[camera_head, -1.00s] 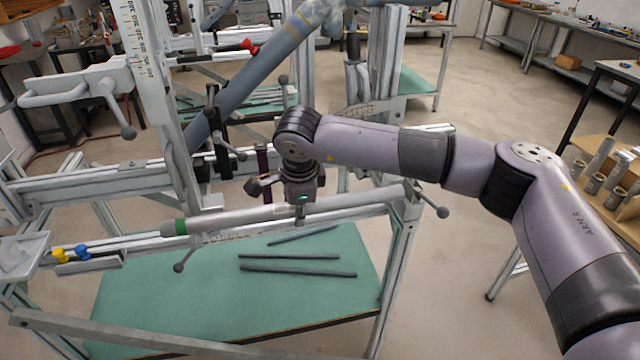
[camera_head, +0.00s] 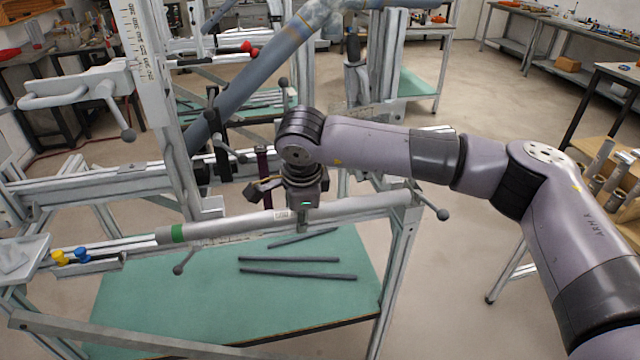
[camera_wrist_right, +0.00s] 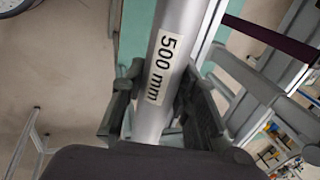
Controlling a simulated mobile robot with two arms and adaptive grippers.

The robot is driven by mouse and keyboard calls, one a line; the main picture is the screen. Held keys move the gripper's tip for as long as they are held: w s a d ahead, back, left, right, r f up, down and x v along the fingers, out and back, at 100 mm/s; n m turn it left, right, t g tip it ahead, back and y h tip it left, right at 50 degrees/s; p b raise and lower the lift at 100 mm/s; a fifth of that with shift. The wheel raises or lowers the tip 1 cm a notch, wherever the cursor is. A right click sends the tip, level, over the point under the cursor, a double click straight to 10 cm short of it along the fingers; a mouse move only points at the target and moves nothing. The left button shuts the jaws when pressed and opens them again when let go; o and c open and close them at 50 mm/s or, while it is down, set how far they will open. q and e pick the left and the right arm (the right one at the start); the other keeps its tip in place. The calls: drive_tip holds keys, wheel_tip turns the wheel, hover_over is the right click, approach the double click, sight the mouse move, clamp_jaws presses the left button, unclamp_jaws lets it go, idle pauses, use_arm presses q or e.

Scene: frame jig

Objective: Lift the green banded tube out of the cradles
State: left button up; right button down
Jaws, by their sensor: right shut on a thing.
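The green banded tube (camera_head: 240,222) is a long silver-grey tube with a green band near its left end. It spans the front of the frame, sloping up slightly to the right. My right gripper (camera_head: 304,216) reaches down onto it near its middle and is shut on it. In the right wrist view the tube (camera_wrist_right: 178,60) runs between the two dark fingers (camera_wrist_right: 150,108), with a "500 mm" label facing the camera. The cradles are hard to make out, so I cannot tell whether the tube touches them. My left gripper is not in view.
A green table (camera_head: 200,310) below carries several dark rods (camera_head: 298,273). A grey frame post (camera_head: 392,255) stands at the right and a clamp with a handle (camera_head: 75,88) at upper left. Yellow and blue knobs (camera_head: 70,256) sit near the tube's left end.

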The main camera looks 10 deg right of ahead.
drive_tip(key=shift+r+p, duration=1.5)
drive_tip(key=shift+r, duration=2.85)
